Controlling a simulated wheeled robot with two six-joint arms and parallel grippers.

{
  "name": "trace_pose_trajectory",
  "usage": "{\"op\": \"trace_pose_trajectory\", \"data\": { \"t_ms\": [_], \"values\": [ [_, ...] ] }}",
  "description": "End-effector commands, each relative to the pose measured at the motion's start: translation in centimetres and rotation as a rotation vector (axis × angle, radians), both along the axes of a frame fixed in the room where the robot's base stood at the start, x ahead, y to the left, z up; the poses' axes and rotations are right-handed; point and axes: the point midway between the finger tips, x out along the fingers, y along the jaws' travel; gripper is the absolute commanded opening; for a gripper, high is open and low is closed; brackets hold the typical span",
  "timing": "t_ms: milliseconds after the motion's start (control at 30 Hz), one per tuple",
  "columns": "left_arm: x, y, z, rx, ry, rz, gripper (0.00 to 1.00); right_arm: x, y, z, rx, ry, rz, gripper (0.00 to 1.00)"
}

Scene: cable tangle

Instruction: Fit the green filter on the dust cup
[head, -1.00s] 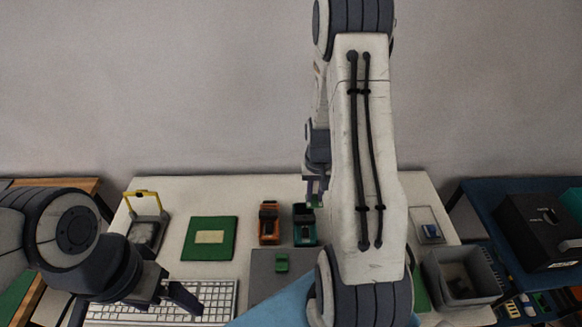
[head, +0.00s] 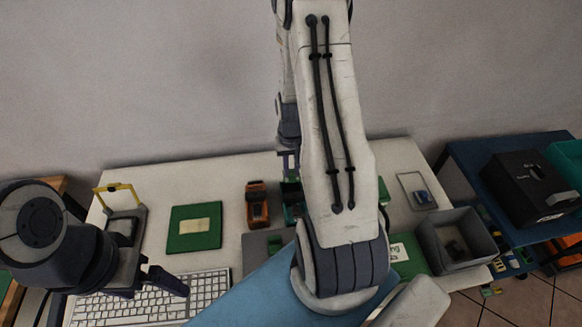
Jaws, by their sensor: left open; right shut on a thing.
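My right gripper (head: 289,168) points down at the back of the table, above a dark green housing (head: 291,195). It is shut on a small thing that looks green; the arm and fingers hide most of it. A small green piece (head: 275,242) lies on the grey mat (head: 254,246), partly covered by my arm. I cannot tell for sure which green part is the filter or which is the dust cup. My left gripper (head: 152,284) is open and empty over the keyboard at the front left.
An orange housing (head: 257,205) stands left of the dark green one. A green board (head: 195,227), a yellow-handled item (head: 121,205) and the keyboard (head: 208,290) lie to the left. A grey bin (head: 435,250) and small tray (head: 417,192) are on the right.

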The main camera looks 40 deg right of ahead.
Motion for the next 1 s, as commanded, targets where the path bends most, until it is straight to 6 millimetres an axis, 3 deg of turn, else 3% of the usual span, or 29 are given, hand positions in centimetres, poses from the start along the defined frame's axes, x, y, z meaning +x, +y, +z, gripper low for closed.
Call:
{"op": "trace_pose_trajectory", "data": {
  "t_ms": [1000],
  "values": [
    [0.01,0.00,-0.51,0.000,0.000,0.000,0.96,-0.13,0.08,-0.81,0.001,0.001,0.000,0.00]
  ]
}}
